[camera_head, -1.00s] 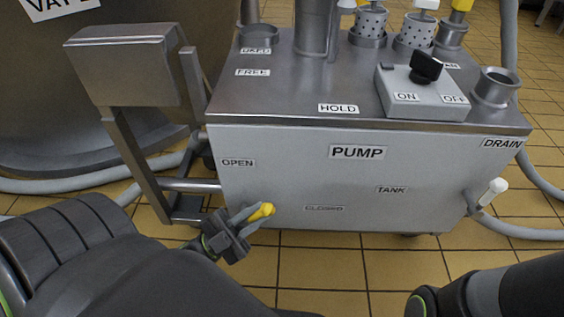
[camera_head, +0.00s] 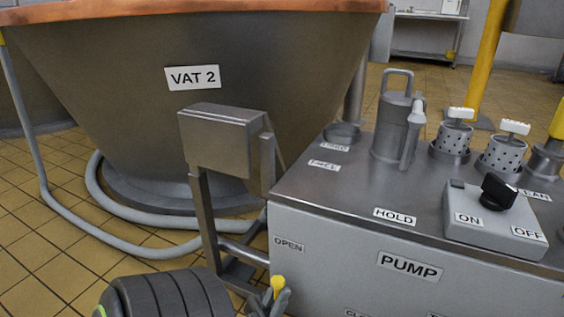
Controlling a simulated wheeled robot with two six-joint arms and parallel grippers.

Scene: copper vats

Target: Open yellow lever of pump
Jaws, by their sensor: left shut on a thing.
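The pump (camera_head: 400,290) is a grey metal box on the right of the head view, with labels OPEN, HOLD and PUMP. The yellow lever (camera_head: 278,282) shows as a small yellow tip at the bottom edge, below the OPEN label at the pump's left front. My left gripper (camera_head: 281,295) is shut on the yellow lever, its fingers on either side of the tip. The rest of the lever is hidden by the fingers and the picture's edge. My right gripper is not in view.
A switch box (camera_head: 492,222) with a black knob, marked ON and OFF, sits on the pump's top. A metal box on a post (camera_head: 222,140) stands left of the pump. VAT 2 (camera_head: 290,75) and a grey hose (camera_head: 60,205) are behind.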

